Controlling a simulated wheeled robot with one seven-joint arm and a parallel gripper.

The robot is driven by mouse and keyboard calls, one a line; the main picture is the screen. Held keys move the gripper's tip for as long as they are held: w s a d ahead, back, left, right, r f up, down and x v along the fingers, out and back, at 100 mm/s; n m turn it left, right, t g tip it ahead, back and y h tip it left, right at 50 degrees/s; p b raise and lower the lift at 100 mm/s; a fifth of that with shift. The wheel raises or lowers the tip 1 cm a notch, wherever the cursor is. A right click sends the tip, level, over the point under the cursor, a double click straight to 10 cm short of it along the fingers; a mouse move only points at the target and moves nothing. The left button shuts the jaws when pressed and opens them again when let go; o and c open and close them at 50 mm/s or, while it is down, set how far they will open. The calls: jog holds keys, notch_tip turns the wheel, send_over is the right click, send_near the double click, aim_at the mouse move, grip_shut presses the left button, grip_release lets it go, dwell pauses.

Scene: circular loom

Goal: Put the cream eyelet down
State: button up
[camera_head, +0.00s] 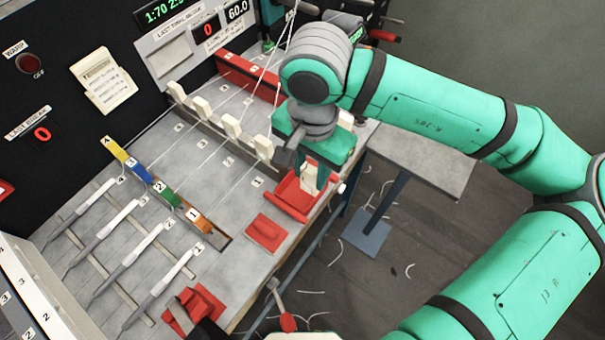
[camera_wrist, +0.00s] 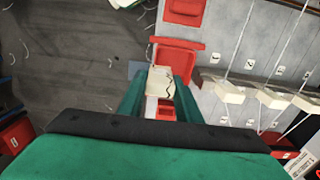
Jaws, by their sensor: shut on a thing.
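My gripper (camera_head: 312,185) points down over a red tray (camera_head: 283,207) near the right edge of the grey bench. In the wrist view my gripper (camera_wrist: 159,88) is shut on a cream eyelet (camera_wrist: 158,80), a pale block with a dark crack-like line on its face. The red tray (camera_wrist: 178,44) shows around and behind the eyelet. I cannot tell whether the eyelet touches the tray floor.
Several cream eyelets stand in a row on the bench, one (camera_head: 232,126) left of my gripper. A red pad (camera_head: 267,233) lies in front of the tray. Threads run to the row. A grey side table (camera_head: 425,165) stands right. Numbered coloured blocks (camera_head: 160,188) lie left.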

jog(key=shift+w+a+f, duration=0.3)
jog(key=shift+w+f, duration=0.15)
jog(key=shift+f, duration=0.75)
jog(key=shift+w+a+f, duration=0.3)
jog(key=shift+w+f, duration=0.2)
jog(key=shift+f, duration=0.65)
jog(key=shift+w+a+f, duration=0.3)
jog(key=shift+w+f, duration=0.15)
jog(key=shift+f, duration=0.75)
jog(key=shift+f, duration=0.1)
jog(key=o, duration=1.2)
notch_tip(320, 180, up, 12)
jog(key=shift+r, duration=0.15)
